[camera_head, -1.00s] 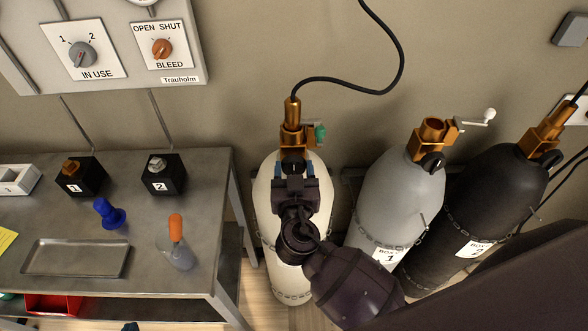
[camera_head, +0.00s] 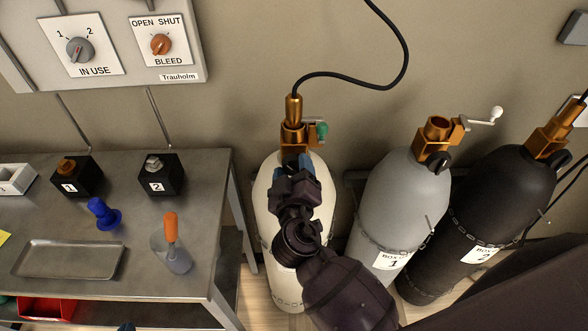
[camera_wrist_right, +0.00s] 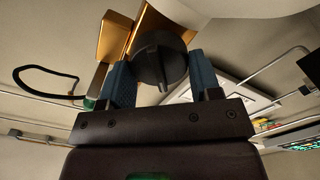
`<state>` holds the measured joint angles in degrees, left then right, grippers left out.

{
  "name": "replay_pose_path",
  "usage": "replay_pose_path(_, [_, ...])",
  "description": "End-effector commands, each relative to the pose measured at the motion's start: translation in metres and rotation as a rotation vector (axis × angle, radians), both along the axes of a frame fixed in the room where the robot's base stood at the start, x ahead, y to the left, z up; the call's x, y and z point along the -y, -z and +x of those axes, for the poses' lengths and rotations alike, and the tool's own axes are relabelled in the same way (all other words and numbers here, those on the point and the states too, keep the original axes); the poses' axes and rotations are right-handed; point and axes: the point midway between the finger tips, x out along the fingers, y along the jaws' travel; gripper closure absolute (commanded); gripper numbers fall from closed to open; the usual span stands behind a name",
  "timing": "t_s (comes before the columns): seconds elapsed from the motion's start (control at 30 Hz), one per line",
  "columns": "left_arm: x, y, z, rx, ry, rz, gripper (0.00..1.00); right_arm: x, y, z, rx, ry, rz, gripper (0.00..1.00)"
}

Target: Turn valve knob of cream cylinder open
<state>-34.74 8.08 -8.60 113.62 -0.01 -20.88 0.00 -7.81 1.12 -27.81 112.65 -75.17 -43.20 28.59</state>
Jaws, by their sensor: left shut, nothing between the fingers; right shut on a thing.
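The cream cylinder (camera_head: 264,205) stands upright against the wall in the head view, with a brass valve (camera_head: 293,138) on top. Its black valve knob (camera_head: 291,160) faces forward and is partly hidden by my right gripper (camera_head: 296,168). In the right wrist view the round ridged knob (camera_wrist_right: 160,62) sits between the two blue fingers of the right gripper (camera_wrist_right: 155,72), which is shut on it. Of my left gripper (camera_head: 127,327) only a small dark blue tip shows at the bottom edge, away from the cylinders.
A grey cylinder (camera_head: 405,200) and a black cylinder (camera_head: 500,195) stand chained to the right. A metal table (camera_head: 135,215) with blocks, a tray and a beaker is to the left. A black hose (camera_head: 345,82) rises from the brass valve.

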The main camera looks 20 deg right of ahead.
Motion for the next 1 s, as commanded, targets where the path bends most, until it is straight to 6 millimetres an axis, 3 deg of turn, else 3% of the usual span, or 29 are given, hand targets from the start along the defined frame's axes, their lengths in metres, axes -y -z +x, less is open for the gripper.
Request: replay_pose_path(1.0, [-0.002, -0.009, -0.011, -0.035, -0.004, 0.001, 1.0, -0.002, 0.005, 0.001, -0.268, -0.001, -0.929, 0.66])
